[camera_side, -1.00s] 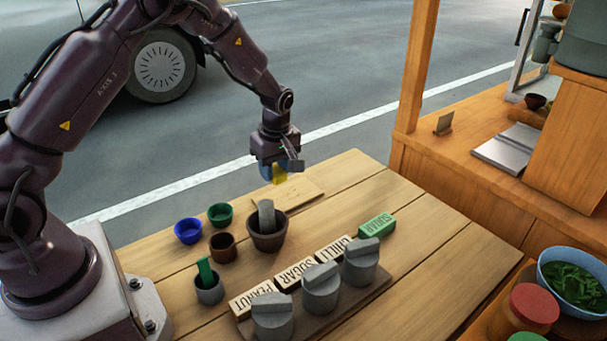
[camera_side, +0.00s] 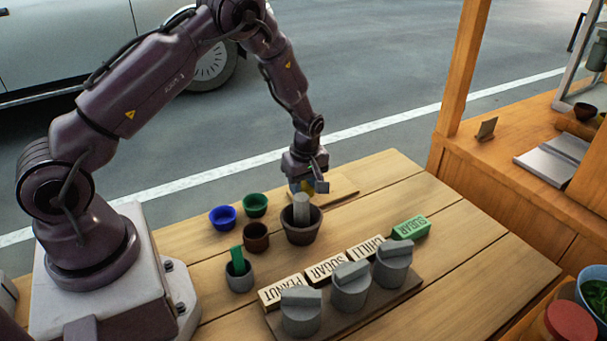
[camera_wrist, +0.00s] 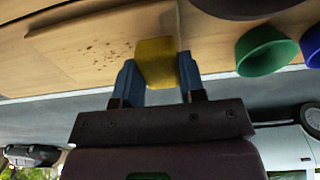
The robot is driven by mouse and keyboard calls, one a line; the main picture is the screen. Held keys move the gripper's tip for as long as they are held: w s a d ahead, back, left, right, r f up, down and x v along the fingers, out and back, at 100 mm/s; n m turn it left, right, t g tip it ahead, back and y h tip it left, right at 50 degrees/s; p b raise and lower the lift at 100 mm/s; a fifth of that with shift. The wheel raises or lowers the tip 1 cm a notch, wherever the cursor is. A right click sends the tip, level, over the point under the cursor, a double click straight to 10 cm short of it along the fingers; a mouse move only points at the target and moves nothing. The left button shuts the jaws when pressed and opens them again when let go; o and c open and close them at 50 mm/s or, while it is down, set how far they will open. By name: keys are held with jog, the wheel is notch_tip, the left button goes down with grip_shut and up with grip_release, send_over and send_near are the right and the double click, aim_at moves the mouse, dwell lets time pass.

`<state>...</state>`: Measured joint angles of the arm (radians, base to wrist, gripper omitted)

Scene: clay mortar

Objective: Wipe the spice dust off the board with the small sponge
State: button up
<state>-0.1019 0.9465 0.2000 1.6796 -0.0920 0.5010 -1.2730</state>
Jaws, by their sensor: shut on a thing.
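My gripper (camera_side: 310,186) is shut on the small yellow sponge (camera_wrist: 157,62). The sponge sits between the two blue fingers in the wrist view. In the side view the sponge is mostly hidden behind the fingers. The pale wooden board (camera_side: 343,188) lies at the far edge of the table, and my gripper is low over its left part. In the wrist view the board (camera_wrist: 60,38) shows to the left of the sponge, with brown specks of spice dust (camera_wrist: 100,50) on it. I cannot tell whether the sponge touches the board.
A dark mortar with a grey pestle (camera_side: 302,225) stands just in front of the board. Blue (camera_side: 223,217), green (camera_side: 255,204) and brown (camera_side: 256,238) bowls stand to its left. Labelled blocks and grey lidded jars (camera_side: 350,287) fill the front.

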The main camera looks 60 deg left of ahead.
aim_at(332, 186)
jog(key=shift+f, duration=0.8)
jog(key=shift+w, duration=0.9)
jog(key=shift+c, duration=0.7)
jog(key=shift+w+r, duration=0.2)
jog(key=shift+w, duration=0.2)
jog(key=shift+w+f, duration=0.15)
jog(key=shift+w, duration=4.2)
jog(key=shift+s, duration=5.75)
jog(key=shift+w+r, duration=0.1)
jog(key=shift+r, duration=4.05)
